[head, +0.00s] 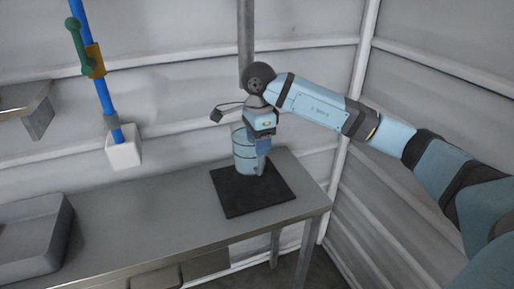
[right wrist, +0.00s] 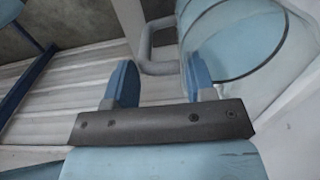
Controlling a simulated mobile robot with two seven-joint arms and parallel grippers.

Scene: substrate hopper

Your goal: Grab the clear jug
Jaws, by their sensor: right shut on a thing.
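The clear jug (head: 241,158) is upright at the back part of the black mat (head: 236,203) on the metal counter. I cannot tell whether its base touches the mat. My right gripper (head: 262,150) points down at the jug's right side and is shut on its handle. In the right wrist view, the handle (right wrist: 158,66) passes between the two blue fingers of the gripper (right wrist: 158,84), with the jug's round rim and clear wall (right wrist: 245,40) to the right. My left gripper is not in view.
The metal counter (head: 140,222) is bare to the left of the mat. A grey basin (head: 35,235) stands at its left end. A blue pipe (head: 98,80) with a green lever (head: 75,45) and a white block (head: 124,148) hangs above. A wall post (head: 246,40) rises behind the jug.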

